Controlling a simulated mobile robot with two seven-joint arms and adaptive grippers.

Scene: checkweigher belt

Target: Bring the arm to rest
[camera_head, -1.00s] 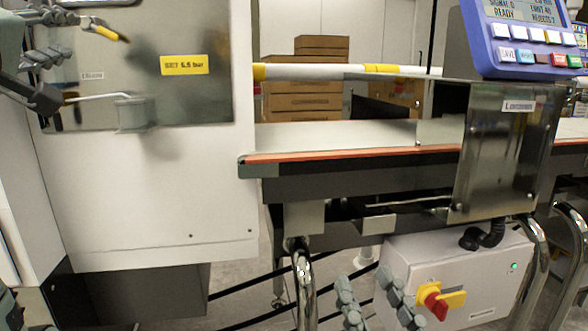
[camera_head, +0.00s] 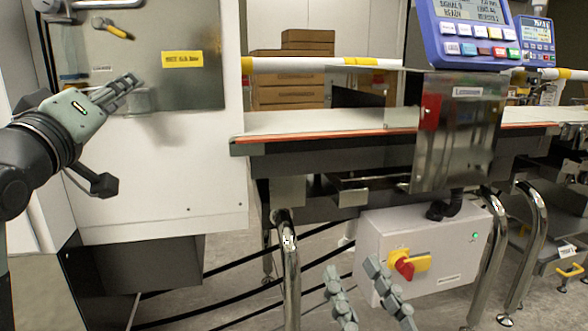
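My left gripper (camera_head: 128,88) is at the left, in front of the steel panel of the white cabinet. Its grey fingers point up and to the right and overlap in this view, so I cannot tell how far apart they are. I see nothing held in it. My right gripper (camera_head: 352,262) shows at the bottom, below and left of the control box. Its two fingers stand apart with nothing between them. Its palm and arm are out of the frame.
The white cabinet (camera_head: 160,190) has a yellow label (camera_head: 182,59). A conveyor belt (camera_head: 330,122) runs right from it. A steel housing (camera_head: 455,140) carries a blue display unit (camera_head: 465,30). A grey control box (camera_head: 385,235) has a red and yellow switch (camera_head: 404,265). Cardboard boxes (camera_head: 290,95) stand behind.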

